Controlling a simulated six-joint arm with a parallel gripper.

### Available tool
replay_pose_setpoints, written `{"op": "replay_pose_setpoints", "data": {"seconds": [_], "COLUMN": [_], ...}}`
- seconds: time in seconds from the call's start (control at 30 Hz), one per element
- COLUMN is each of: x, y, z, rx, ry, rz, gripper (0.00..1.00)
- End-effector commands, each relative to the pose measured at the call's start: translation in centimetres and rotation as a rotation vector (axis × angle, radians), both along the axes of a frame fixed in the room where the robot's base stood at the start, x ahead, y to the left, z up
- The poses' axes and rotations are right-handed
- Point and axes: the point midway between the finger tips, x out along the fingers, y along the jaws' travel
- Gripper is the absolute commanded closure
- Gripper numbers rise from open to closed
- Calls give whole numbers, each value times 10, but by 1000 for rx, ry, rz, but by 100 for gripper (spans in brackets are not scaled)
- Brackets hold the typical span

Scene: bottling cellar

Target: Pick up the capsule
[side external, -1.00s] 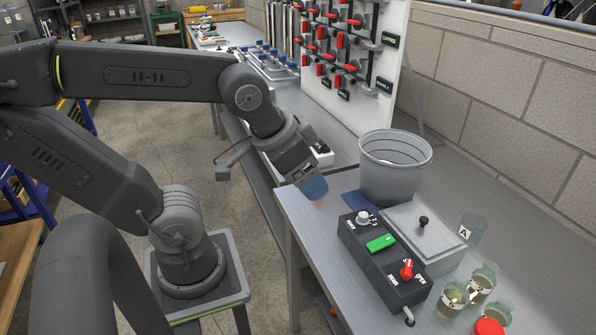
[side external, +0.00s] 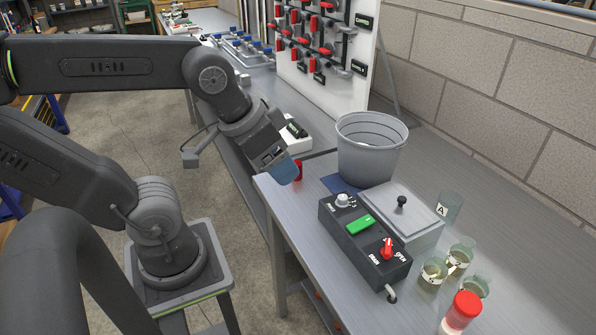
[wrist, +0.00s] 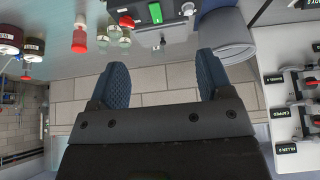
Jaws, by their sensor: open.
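My gripper (side external: 284,172) hangs tilted down above the near left edge of the steel bench in the side view. In the wrist view its two blue pads (wrist: 162,62) are wide apart with nothing between them. A small red upright piece (side external: 298,171), which looks like the capsule, shows just right of the pads in the side view. The pads partly hide it, and I cannot tell whether they touch it. I cannot make it out in the wrist view.
A grey bucket (side external: 371,150) stands right of my gripper. In front of it are a control box (side external: 345,232) and a lidded steel box (side external: 385,205). Several glass jars and a red-topped container (side external: 463,311) stand at the right. The bench's near left corner is clear.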

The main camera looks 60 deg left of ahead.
Motion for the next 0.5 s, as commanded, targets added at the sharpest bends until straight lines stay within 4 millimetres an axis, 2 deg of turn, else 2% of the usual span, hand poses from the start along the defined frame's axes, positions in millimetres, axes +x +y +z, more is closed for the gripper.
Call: {"op": "replay_pose_setpoints", "data": {"seconds": [0.4, 0.5], "x": [0, 7], "y": [0, 5], "z": [0, -1], "rx": [0, 0], "ry": [0, 7], "rz": [1, 33], "gripper": [30, 30]}}
